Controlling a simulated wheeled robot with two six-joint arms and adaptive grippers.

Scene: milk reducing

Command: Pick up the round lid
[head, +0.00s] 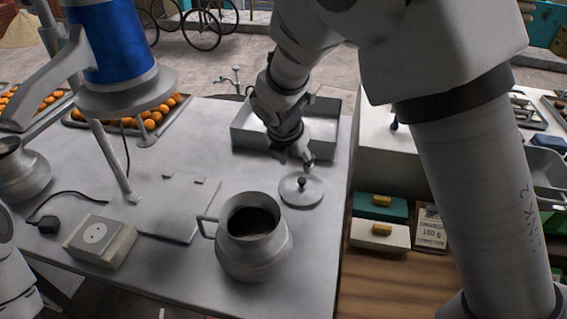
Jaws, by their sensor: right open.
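The round lid (313,193) is a flat grey metal disc with a dark knob in its middle. It lies on the white table to the right of the metal pot. My right gripper (309,166) is just above and behind the lid, pointing down toward the knob. It is open, and a small gap shows between it and the knob. The grey metal pot (262,258) stands upright with its mouth uncovered and dark inside. My left gripper is not visible; only part of my left arm shows at the lower left edge.
A grey rectangular tray (247,141) stands behind the lid. A blue-topped machine (112,45) and a socket box (100,243) are on the left. Another metal pot (18,172) is at the far left. The table's right edge lies close to the lid.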

